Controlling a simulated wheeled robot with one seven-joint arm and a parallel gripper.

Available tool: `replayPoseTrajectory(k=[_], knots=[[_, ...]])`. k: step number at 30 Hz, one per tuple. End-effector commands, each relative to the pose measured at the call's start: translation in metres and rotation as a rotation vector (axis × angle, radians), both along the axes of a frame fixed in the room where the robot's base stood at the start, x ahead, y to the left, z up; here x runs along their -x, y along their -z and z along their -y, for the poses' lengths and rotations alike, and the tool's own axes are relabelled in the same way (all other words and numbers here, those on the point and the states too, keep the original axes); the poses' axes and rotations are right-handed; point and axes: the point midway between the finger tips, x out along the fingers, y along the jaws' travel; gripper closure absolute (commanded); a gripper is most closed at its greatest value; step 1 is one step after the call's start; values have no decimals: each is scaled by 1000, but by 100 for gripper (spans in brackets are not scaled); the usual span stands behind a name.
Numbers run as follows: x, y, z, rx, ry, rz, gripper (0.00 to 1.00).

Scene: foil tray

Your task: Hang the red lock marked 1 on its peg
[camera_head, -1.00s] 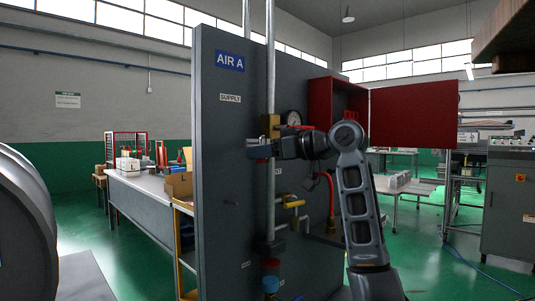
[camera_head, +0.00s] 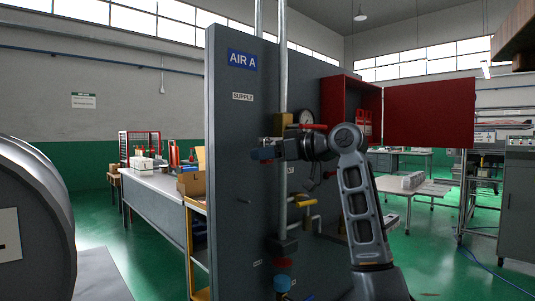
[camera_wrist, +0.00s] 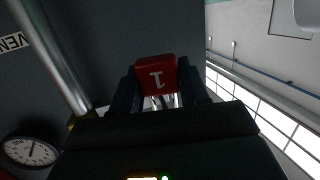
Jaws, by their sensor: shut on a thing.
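The red lock (camera_wrist: 156,75) shows in the wrist view as a red block with a white 1, upside down in the picture. It sits between the dark fingers of my gripper (camera_wrist: 159,92), which is shut on it. In the head view my gripper (camera_head: 266,153) is in front of the grey panel (camera_head: 228,140), by the vertical pipe and left of the open red cabinet (camera_head: 337,96). The lock is too small and covered there to make out clearly. Red items (camera_head: 364,124) show inside the cabinet. I cannot tell which peg belongs to lock 1.
A round gauge (camera_head: 306,117) and the grey pipe (camera_head: 284,60) stand close to my gripper. Yellow handles (camera_head: 304,203) stick out lower on the panel. The cabinet's red door (camera_head: 430,112) is swung open to the right. A workbench (camera_head: 160,185) stands behind at left.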

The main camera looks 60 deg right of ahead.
Motion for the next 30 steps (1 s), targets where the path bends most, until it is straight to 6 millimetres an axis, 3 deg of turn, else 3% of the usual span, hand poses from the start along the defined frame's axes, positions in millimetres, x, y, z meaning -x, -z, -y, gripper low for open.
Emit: replayPoseTrajectory(k=[11, 12, 20, 30], knots=[[0, 0, 0, 0, 0, 0, 87], [0, 0, 0, 0, 0, 0, 52], [0, 0, 0, 0, 0, 0, 27], [5, -1, 0, 0, 1, 1, 26]])
